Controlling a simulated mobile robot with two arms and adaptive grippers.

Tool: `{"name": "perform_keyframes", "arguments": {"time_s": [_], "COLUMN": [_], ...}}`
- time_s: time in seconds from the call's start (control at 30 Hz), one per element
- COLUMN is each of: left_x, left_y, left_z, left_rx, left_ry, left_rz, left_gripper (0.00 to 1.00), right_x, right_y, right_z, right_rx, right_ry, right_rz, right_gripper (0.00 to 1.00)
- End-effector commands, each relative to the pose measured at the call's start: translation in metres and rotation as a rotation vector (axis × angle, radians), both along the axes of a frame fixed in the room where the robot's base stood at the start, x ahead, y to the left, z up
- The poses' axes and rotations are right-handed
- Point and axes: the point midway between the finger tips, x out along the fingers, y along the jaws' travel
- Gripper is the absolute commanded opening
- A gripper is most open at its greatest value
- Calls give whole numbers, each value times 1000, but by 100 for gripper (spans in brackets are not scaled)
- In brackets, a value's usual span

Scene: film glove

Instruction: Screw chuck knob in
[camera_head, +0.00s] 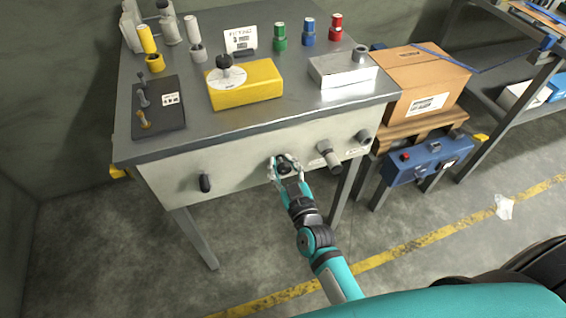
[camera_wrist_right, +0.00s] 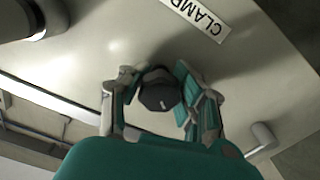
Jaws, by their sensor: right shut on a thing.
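My right gripper (camera_head: 286,168) is at the light front panel (camera_head: 240,176) of the workbench. Its fingers are shut on a dark knob, which shows between them in the wrist view (camera_wrist_right: 160,91). A label reading "CLAMP" (camera_wrist_right: 196,14) is on the panel beside this knob. I cannot read any chuck label. My left gripper is not in view.
The bench top (camera_head: 205,119) holds a yellow block (camera_head: 246,90), a dark plate (camera_head: 158,115), a metal block (camera_head: 343,72) and several coloured cylinders. A cardboard box (camera_head: 424,80) and a blue control box (camera_head: 428,160) stand at the right. The floor in front is largely clear.

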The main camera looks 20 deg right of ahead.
Motion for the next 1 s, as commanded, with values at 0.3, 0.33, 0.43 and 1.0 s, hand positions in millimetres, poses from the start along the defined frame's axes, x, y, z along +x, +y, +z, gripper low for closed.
{"name": "perform_keyframes", "arguments": {"time_s": [0.3, 0.33, 0.43, 1.0], "left_x": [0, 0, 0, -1], "left_y": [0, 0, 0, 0], "left_z": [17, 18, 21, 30], "left_rx": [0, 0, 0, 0], "left_ry": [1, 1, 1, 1], "left_rz": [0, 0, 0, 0], "left_gripper": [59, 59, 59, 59], "right_x": [-2, -2, -2, -3], "right_y": [1, 1, 1, 2], "right_z": [-1, -2, -2, -5], "right_rx": [273, 302, 396, 834], "right_ry": [19, 20, 24, 41], "right_rz": [2, 1, 1, -2], "right_gripper": [0, 0, 0, 0]}}
